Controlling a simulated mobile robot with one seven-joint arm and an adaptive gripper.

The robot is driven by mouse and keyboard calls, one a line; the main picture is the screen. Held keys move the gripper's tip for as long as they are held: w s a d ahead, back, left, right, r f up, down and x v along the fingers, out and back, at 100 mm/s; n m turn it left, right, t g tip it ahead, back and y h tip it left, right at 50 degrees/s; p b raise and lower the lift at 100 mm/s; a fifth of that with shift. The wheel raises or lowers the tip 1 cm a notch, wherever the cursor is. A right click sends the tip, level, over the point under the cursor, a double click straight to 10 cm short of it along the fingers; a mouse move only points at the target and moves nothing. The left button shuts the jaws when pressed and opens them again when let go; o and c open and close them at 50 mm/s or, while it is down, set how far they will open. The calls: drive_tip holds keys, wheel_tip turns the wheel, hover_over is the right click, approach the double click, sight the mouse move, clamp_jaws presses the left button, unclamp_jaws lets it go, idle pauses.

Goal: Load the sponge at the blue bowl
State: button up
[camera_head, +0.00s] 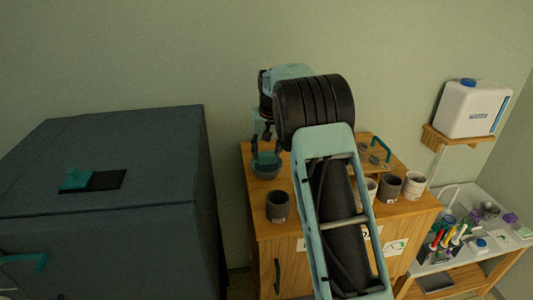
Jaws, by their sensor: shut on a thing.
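My gripper (267,147) points down over the bowl, shut on this sponge. I cannot tell whether the sponge touches the bowl's bottom. My arm hides part of the cabinet top to the right.
A dark cup (278,206) stands close in front of the bowl. More cups (390,187) stand right of my arm. A water canister (473,108) sits on a wall shelf.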

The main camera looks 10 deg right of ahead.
sight(266, 155)
drive_tip(key=shift+r+p, duration=1.55)
drive_tip(key=shift+r, duration=0.8)
drive_tip(key=shift+s+a+f, duration=0.1)
